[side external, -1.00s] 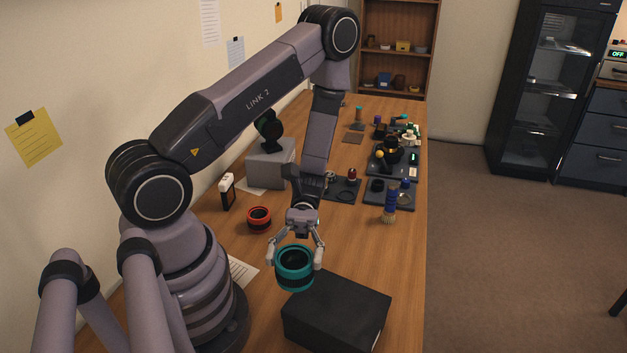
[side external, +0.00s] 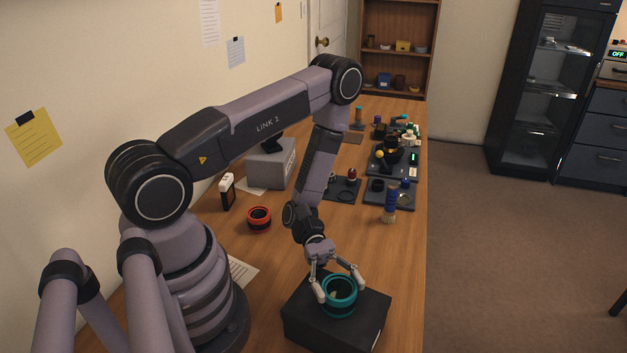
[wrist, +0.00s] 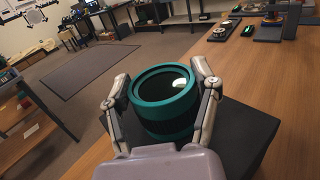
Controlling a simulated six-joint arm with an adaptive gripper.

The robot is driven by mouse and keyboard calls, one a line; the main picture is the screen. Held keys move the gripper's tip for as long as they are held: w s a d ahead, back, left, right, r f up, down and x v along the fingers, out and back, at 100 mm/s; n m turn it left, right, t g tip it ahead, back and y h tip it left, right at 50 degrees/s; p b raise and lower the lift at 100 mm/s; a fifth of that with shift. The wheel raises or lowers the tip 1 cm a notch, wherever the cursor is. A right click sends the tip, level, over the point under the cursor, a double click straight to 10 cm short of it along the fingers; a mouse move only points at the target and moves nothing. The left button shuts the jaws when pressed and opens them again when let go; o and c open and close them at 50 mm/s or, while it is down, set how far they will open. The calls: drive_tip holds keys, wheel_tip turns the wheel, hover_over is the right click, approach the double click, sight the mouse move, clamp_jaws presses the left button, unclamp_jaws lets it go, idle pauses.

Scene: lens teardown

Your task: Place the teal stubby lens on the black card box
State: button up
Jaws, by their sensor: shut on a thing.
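The teal stubby lens (side external: 339,297) is a short, wide cylinder with a dark middle band, upright with its open rim facing up. My gripper (side external: 340,291) is shut on it, one finger on each side. The lens is over the top of the black card box (side external: 305,322); I cannot tell whether its base touches the lid. In the wrist view the lens (wrist: 163,98) sits between both fingers, with the dark box (wrist: 243,130) below and behind it. The lens hides part of the box top.
A red ring-shaped lens (side external: 259,219) lies on the wooden table (side external: 270,265) left of my gripper. A blue-handled brush (side external: 390,205) stands farther back, near dark trays (side external: 375,205) with several small parts. A grey block (side external: 270,165) stands by the wall. The table's right edge is close to the box.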

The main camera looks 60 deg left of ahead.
drive_tip(key=shift+f, duration=0.2)
drive_tip(key=o, duration=1.2)
drive_tip(key=shift+o, duration=0.2)
drive_tip(key=shift+r, duration=0.15)
drive_tip(key=shift+w+a, duration=0.1)
drive_tip(key=shift+a, duration=0.3)
drive_tip(key=w+a, duration=0.1)
drive_tip(key=a, duration=1)
drive_tip(key=shift+w, duration=0.2)
drive_tip(key=shift+a+r, duration=0.1)
